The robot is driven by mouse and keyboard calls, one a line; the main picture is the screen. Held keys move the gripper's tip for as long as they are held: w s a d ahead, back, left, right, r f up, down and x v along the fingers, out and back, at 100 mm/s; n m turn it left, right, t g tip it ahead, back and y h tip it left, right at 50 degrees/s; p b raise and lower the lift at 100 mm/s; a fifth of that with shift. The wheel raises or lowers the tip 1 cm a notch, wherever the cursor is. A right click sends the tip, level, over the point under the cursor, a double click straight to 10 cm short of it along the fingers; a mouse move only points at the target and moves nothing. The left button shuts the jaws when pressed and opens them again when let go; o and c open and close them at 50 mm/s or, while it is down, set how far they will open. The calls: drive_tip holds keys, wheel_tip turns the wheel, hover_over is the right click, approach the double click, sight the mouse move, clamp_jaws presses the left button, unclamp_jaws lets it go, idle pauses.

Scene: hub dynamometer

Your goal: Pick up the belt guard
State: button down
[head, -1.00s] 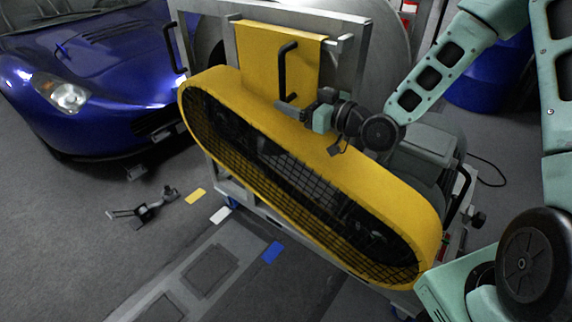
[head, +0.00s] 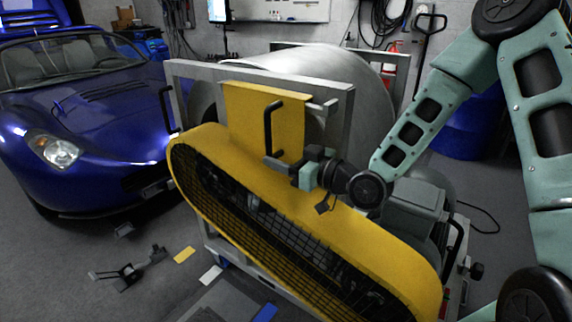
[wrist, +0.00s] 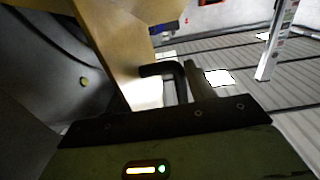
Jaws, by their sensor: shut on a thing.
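The belt guard (head: 345,232) is a long yellow rounded cover with a black mesh front and an upright yellow plate (head: 240,118). It sits tilted in the view, its right end lower, against the grey dynamometer frame. A black bar handle (head: 270,125) stands on the plate. My gripper (head: 276,165) is at the lower end of this handle and is shut on it. In the wrist view the black handle (wrist: 165,70) reaches down to my gripper (wrist: 188,90), beside the yellow plate (wrist: 128,35). The exact contact is partly hidden.
The grey frame (head: 345,125) and large drum (head: 310,70) stand behind the guard. A grey motor (head: 415,200) is at the right. A blue car (head: 80,110) is at the left.

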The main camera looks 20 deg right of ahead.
drive_tip(key=s+a+r+p, duration=0.4)
drive_tip(key=s+a+r, duration=0.3)
drive_tip(key=a, duration=0.3)
drive_tip(key=shift+s+a+p, duration=0.15)
drive_tip(key=shift+a+p, duration=0.05)
drive_tip(key=shift+p, duration=0.2)
drive_tip(key=shift+d+f, duration=0.1)
drive_tip(key=shift+f, duration=0.1)
